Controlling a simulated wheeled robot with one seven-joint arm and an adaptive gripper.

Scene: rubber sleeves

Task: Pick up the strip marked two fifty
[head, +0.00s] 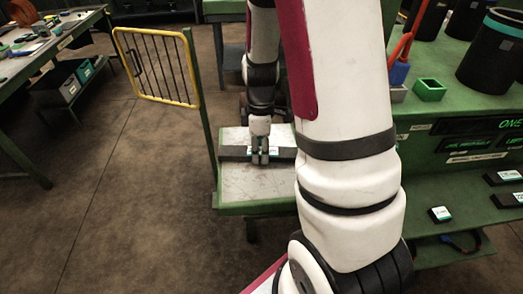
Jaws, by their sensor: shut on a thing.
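A long dark grey strip (234,153) lies across a small green-framed table with a worn grey top (245,187), or just above it; I cannot tell which. My gripper (260,159) points down over the middle of the strip and is shut on it. The fingers hide the strip's middle, and my arm covers its right end. A small light and teal patch shows beside the fingers, too small to read, so I cannot confirm the two fifty mark.
A yellow barred gate (158,66) on a green post stands left of the small table. A green bench (460,120) with dark sleeves (492,52), a small green box (429,90) and labelled pieces is at right. Open floor (120,200) lies at left.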

